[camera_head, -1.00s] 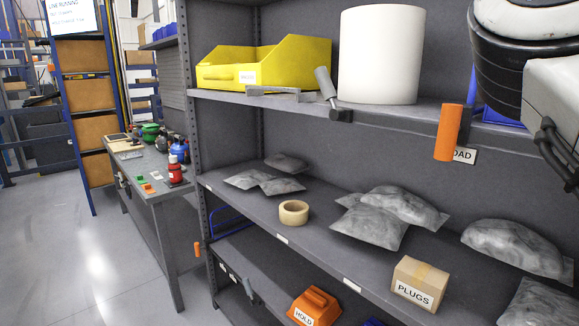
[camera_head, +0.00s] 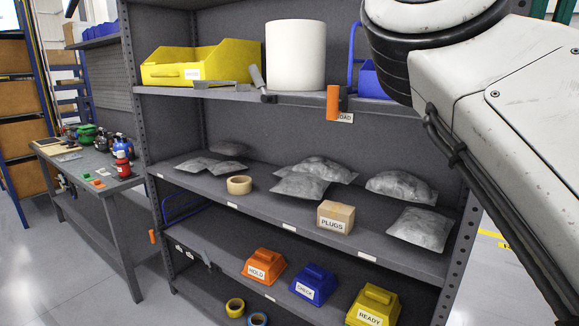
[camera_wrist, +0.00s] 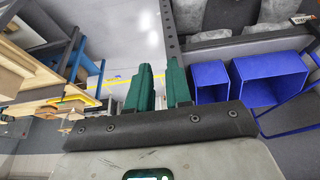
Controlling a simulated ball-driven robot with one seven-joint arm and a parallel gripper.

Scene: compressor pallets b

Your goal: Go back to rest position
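My gripper (camera_wrist: 160,88) shows in the wrist view as two green fingers with a narrow gap between them. It is open, and I see nothing held between the fingers. The fingers are near a dark perforated shelf post in that picture, and I cannot tell if they touch it. In the head view my white arm fills the right side, and I cannot make out the gripper there.
A grey shelf rack (camera_head: 250,210) holds a yellow bin (camera_head: 205,65), white cylinder (camera_head: 296,55), grey bags and PLUGS box (camera_head: 335,217). Blue bins (camera_wrist: 270,85) sit beside the fingers in the wrist view. A workbench (camera_head: 90,188) stands left, with clear floor beside it.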

